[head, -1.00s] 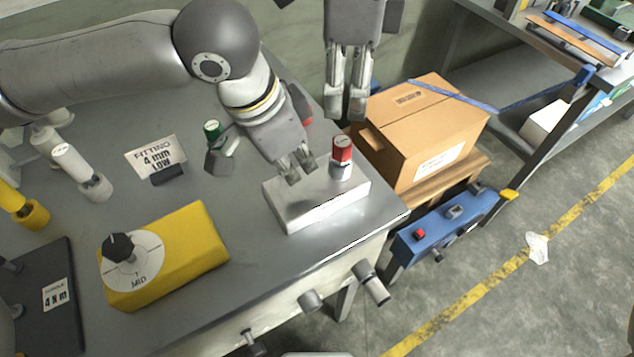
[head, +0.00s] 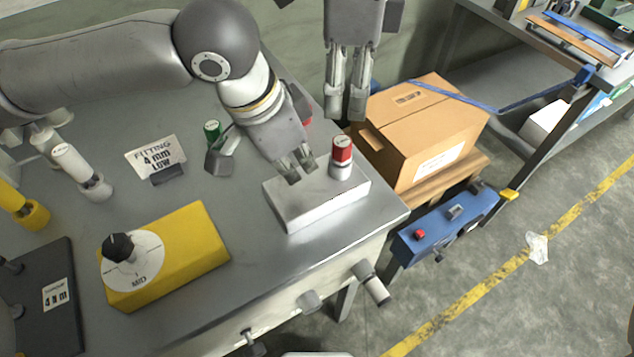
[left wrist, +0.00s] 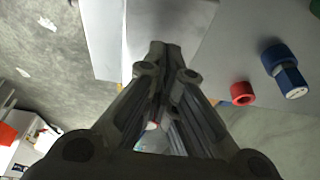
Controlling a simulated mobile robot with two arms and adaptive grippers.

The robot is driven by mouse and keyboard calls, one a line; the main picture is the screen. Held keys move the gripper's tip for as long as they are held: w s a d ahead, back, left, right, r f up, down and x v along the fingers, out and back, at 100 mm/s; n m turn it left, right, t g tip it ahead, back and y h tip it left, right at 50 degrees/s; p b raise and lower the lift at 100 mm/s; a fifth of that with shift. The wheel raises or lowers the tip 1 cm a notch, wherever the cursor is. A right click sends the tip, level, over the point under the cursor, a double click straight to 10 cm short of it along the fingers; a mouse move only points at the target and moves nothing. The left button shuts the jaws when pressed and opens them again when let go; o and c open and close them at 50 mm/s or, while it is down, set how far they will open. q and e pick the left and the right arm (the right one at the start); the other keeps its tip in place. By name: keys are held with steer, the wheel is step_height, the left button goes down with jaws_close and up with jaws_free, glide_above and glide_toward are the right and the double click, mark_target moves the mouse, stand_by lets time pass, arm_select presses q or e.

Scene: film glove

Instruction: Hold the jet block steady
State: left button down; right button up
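The jet block, a pale metal block (head: 318,206), lies on the grey bench near its right corner. A red-capped fitting (head: 342,152) stands upright on its far right part. My left gripper (head: 297,166) points down at the block's top at the back left of the fitting, its fingertips at or very near the surface; contact cannot be made out. In the left wrist view its fingers (left wrist: 163,62) come together with nothing seen between them, over a pale surface. My right gripper (head: 347,112) hangs pointing down behind the block, apart from it, its two fingers close together.
A yellow box with a black dial (head: 165,258), a "FITTING 4 mm LOW" sign (head: 156,157) and a green-capped fitting (head: 213,131) stand on the bench. A red ring (left wrist: 242,93) and a blue fitting (left wrist: 280,58) lie beside my left gripper. A cardboard box (head: 420,125) stands beyond the bench.

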mark_target(302, 190)
arm_select(q)
steer(key=shift+f, duration=0.2)
stand_by(0.3)
steer(key=shift+f, duration=0.8)
steer(key=shift+f, duration=0.25)
steer(key=shift+f, duration=0.5)
steer(key=shift+s+f, duration=0.2)
steer(key=shift+f, duration=0.2)
arm_select(e)
steer(key=shift+s, duration=0.1)
stand_by(1.4)
